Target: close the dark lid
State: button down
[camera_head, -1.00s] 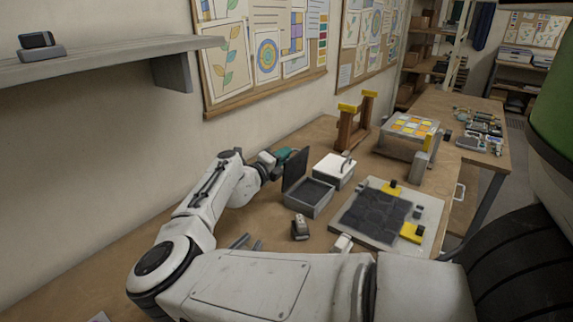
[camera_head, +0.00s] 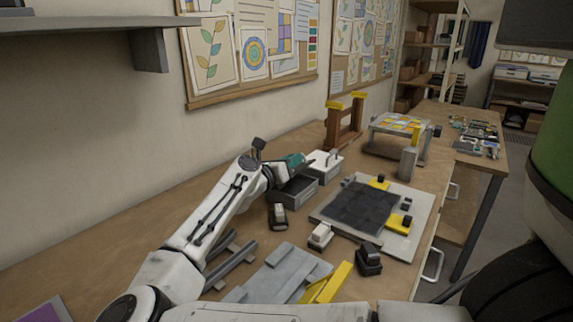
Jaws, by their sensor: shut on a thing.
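The grey box (camera_head: 297,193) with the dark lid stands on the workbench, right of the middle of the head view. My gripper (camera_head: 298,163), with a teal part, is low over the back of this box and shut on the dark lid. The fingertips are hard to make out. My wrist and gripper hide most of the lid, and no upright panel shows above the box. I cannot tell how far down the lid is or whether it touches the rim.
A white-lidded box (camera_head: 324,165) stands close behind. A dark tile panel (camera_head: 362,205) on a pale board lies to the right. A small dark-and-white block (camera_head: 278,216) and a pale block (camera_head: 320,236) stand in front. Grey strips (camera_head: 278,275) lie nearer.

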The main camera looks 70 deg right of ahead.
aim_at(296, 171)
jog(key=f+m+b, duration=0.1)
jog(key=s+f+m+b, duration=0.1)
jog(key=f+m+b, duration=0.1)
jog(key=shift+s+a, duration=0.3)
jog(key=shift+a, duration=0.1)
jog(key=shift+s+f+m+b, duration=0.15)
jog(key=shift+f+m+b, duration=0.1)
jog(key=shift+m+b, duration=0.35)
jog(key=c, duration=1.2)
grip_release()
jog(key=shift+s, duration=0.1)
jog(key=b+v, duration=0.1)
jog(key=v, duration=0.6)
jog(key=shift+a, duration=0.25)
